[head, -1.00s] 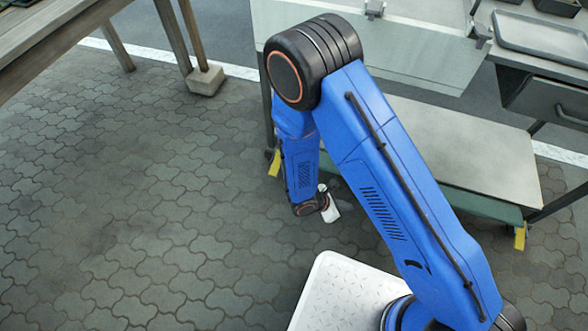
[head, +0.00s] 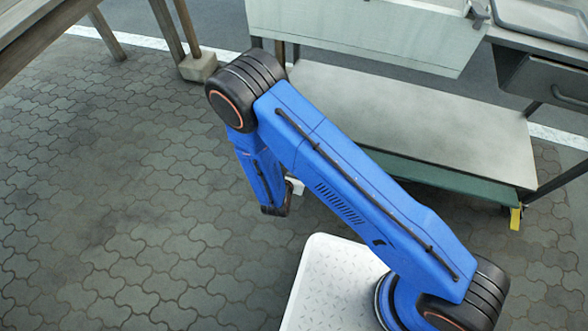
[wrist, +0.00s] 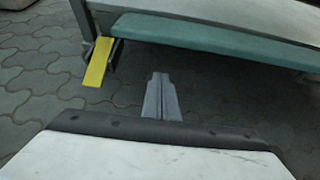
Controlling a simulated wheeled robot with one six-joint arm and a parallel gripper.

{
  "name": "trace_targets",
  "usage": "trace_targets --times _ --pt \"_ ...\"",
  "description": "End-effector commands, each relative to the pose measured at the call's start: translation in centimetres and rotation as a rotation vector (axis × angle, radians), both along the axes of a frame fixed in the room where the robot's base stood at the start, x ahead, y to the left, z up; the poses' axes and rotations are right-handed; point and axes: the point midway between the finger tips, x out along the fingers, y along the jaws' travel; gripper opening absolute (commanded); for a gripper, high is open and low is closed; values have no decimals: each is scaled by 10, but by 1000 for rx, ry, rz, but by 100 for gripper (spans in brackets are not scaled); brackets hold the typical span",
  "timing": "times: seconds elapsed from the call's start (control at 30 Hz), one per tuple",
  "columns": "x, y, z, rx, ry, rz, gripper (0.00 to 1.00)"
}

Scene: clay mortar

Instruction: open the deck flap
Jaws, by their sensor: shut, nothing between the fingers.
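A low grey deck (head: 430,125) runs under the cart, with a green panel (head: 455,180) along its near edge. I cannot tell whether this panel is the deck flap. The green panel also shows in the wrist view (wrist: 215,36), below the deck's edge. A yellow tab (wrist: 98,62) hangs at its left end, and another yellow tab (head: 515,217) is at the right end. My gripper (wrist: 160,80) is shut and empty, its tips appearing short of the green panel and right of the left tab.
A pale upright panel (head: 350,35) hangs above the deck. A grey drawer unit (head: 550,80) stands at the right. A wooden table (head: 50,25) with a block foot (head: 198,66) is at upper left. The paving (head: 100,200) at left is open.

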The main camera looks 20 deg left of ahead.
Motion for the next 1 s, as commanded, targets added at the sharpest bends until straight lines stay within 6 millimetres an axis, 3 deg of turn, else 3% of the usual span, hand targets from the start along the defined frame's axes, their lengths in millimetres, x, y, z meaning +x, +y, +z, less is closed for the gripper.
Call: trace_targets --times 0.37,0.63,1.0 --pt "51 -1 -29 0 0 -4 0" --pt "54 0 2 2 -1 -1 0" --pt "56 0 12 0 0 -1 0"
